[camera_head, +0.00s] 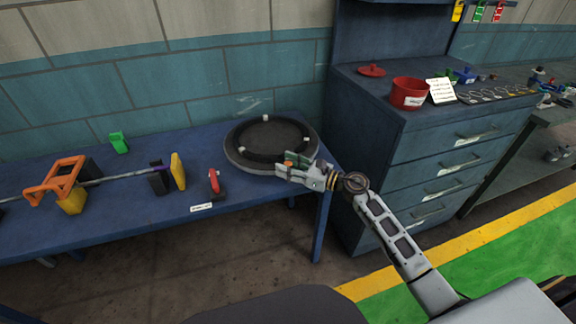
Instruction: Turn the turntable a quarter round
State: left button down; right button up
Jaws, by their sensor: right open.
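The turntable (243,150) is a round dark disc with a grey rim and a raised ring, lying flat near the right end of the blue table. Small pale blocks show on its ring, at the back and at the left. My right gripper (286,168) is open at the turntable's front right edge, its fingers over or against the rim. I cannot tell whether they touch it. The gripper hides the front right part of the ring. My left gripper is not in view.
A blue drawer cabinet (450,165) with a red pot (408,94) stands close on the right.

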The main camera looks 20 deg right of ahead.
jog(key=shift+c, duration=0.4)
grip_shut()
